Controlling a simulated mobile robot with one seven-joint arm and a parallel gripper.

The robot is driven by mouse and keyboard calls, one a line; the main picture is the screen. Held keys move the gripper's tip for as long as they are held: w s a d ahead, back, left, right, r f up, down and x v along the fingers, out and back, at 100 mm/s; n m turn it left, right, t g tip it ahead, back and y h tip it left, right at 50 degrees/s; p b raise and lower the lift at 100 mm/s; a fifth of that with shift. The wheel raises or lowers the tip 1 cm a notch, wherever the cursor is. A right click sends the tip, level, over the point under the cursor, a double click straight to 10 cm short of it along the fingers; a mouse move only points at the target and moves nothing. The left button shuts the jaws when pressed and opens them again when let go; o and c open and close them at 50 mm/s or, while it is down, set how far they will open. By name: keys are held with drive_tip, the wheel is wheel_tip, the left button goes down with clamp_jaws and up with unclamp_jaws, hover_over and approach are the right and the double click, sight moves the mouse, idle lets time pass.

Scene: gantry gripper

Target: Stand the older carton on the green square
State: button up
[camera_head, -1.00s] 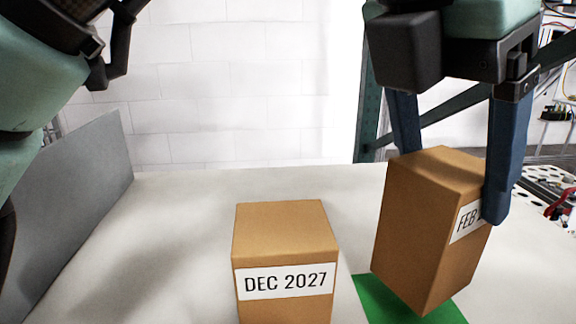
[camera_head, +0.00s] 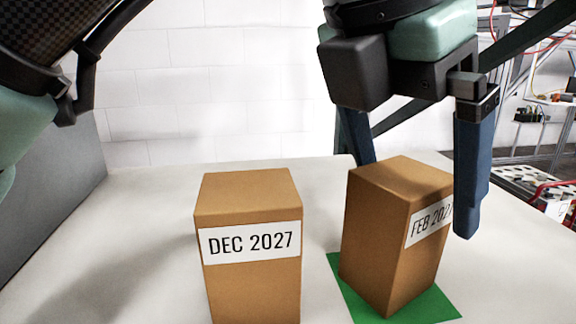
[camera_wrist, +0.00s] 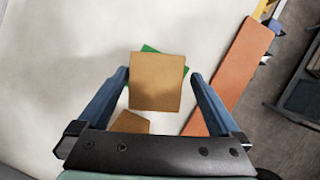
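The brown carton labelled FEB 202… (camera_head: 375,240) stands upright on the green square (camera_head: 437,306); the finger hides the label's last digit. The carton's top (camera_wrist: 156,82) also shows in the wrist view, with green corners (camera_wrist: 150,48) around it. My gripper (camera_head: 415,195) is open, with one finger on each side of this carton. In the wrist view a gap shows at the right finger and a slimmer one at the left. The brown carton labelled DEC 2027 (camera_head: 250,290) stands upright on the table, left of the green square.
The white table (camera_head: 140,220) is clear left of and behind the cartons. A grey panel (camera_head: 55,190) stands at the left edge. In the wrist view, an orange-brown strip (camera_wrist: 232,75) runs along the right side. A white block wall (camera_head: 200,90) is behind.

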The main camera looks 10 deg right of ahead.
drive_tip(key=shift+w, duration=0.15)
drive_tip(key=shift+r, duration=0.2)
drive_tip(key=p+v, duration=0.6)
drive_tip(key=v, duration=0.1)
drive_tip(key=shift+r, duration=0.15)
